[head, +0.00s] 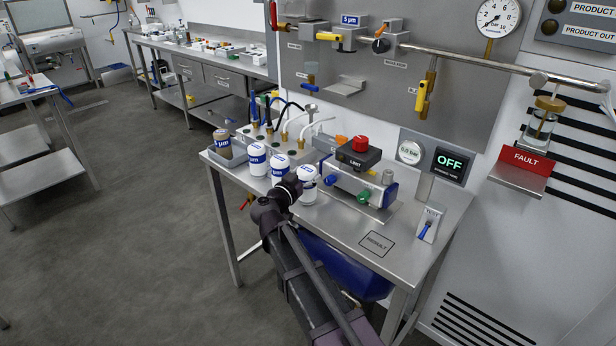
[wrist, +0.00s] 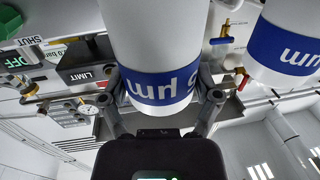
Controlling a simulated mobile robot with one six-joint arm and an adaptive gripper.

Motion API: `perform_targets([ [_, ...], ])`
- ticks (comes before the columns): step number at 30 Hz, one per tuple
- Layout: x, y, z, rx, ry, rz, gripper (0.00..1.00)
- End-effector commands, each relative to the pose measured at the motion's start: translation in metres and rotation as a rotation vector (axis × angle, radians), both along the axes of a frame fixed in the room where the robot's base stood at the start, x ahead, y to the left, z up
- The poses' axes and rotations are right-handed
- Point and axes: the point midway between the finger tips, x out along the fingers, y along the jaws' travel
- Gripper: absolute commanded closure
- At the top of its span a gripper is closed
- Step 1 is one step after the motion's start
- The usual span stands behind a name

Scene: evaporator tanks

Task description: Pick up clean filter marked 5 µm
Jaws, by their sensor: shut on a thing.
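A white cylindrical filter with a blue band stands at the centre of the wrist view (wrist: 155,40). Its band shows upside-down letters "µm" and a digit that looks like 5, partly covered by a finger. My gripper (head: 293,187) is shut on this filter, one finger on each side in the wrist view (wrist: 165,88). I cannot tell whether its base touches the tray.
Two more white filters (head: 257,159) (head: 279,166) and a brownish one (head: 222,143) stand in a metal tray (head: 225,161) to the left. The device with a black LIMIT box (head: 357,153) sits close on the right. The table by the RESULT square (head: 376,243) is clear.

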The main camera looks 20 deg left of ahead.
Motion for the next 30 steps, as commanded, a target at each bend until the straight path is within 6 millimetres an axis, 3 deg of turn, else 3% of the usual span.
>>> perform_targets([
  [10, -0.004, -0.001, 0.032, 0.0, 0.0, 0.001, 0.75],
  [21, -0.094, -0.012, 0.036, 0.0, -0.001, 0.003, 0.75],
  [30, -0.143, -0.016, 0.04, 0.0, -0.001, 0.002, 0.75],
])
